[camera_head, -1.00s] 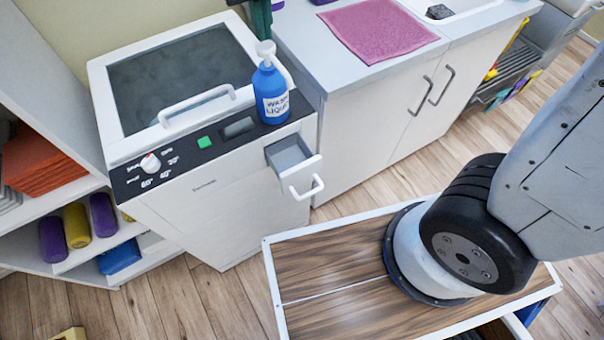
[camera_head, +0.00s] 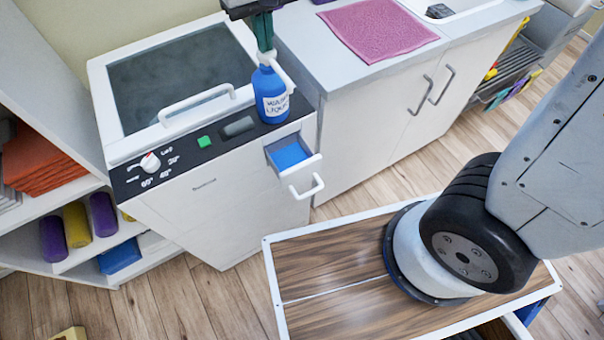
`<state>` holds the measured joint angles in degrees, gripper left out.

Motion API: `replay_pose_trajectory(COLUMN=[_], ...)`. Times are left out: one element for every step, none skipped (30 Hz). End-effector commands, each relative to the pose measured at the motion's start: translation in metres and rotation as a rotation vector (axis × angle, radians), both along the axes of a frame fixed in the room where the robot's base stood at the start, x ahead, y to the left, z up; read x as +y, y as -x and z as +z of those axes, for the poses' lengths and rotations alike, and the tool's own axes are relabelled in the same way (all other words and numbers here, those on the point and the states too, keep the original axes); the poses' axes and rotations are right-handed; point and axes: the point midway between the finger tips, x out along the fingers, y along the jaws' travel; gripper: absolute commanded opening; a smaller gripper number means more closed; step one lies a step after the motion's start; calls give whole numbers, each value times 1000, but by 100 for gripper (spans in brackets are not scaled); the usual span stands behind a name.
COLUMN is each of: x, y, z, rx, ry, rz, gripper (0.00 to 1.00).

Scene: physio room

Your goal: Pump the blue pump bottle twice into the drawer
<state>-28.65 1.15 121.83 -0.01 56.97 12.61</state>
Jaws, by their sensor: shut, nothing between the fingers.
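The blue pump bottle (camera_head: 271,97), with a white label reading "WASH LIQUID", stands upright on the right end of the washer's black control panel. The small drawer (camera_head: 304,168) below it is pulled out, and its inside shows blue (camera_head: 289,156). My gripper (camera_head: 265,58) comes down from the top edge onto the bottle's pump head, with green fingers shut and empty. It covers most of the white pump head, and the head sits low against the bottle.
The white washer (camera_head: 205,200) has a lid handle, a dial and a green button (camera_head: 204,141). A counter with a pink towel (camera_head: 377,31) stands to the right. A shelf with rolls (camera_head: 77,225) is at the left. A wooden-topped surface (camera_head: 330,270) is in front.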

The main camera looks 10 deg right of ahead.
Motion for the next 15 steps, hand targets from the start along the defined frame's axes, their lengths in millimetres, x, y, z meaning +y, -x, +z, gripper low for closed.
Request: replay_pose_trajectory(x=[0,0,0,0,0,0,0,0,0,0,0,0,0,0,0], y=[1,1,0,0,0,0,0,0,0,0,0,0,0,0,0], z=[0,1,3,5,6,9,11,12,15,17,18,21,23,24,26], rx=[3,2,2,2,2,2,2,2,1,1,1,2,2,1,1], ry=[1,1,1,1,1,1,1,1,0,0,0,1,1,0,0], rz=[0,0,0,0,0,0,0,0,0,0,0,0,0,0,0], gripper=[0,0,0,0,0,0,0,0,0,0,0,0,0,0,0])
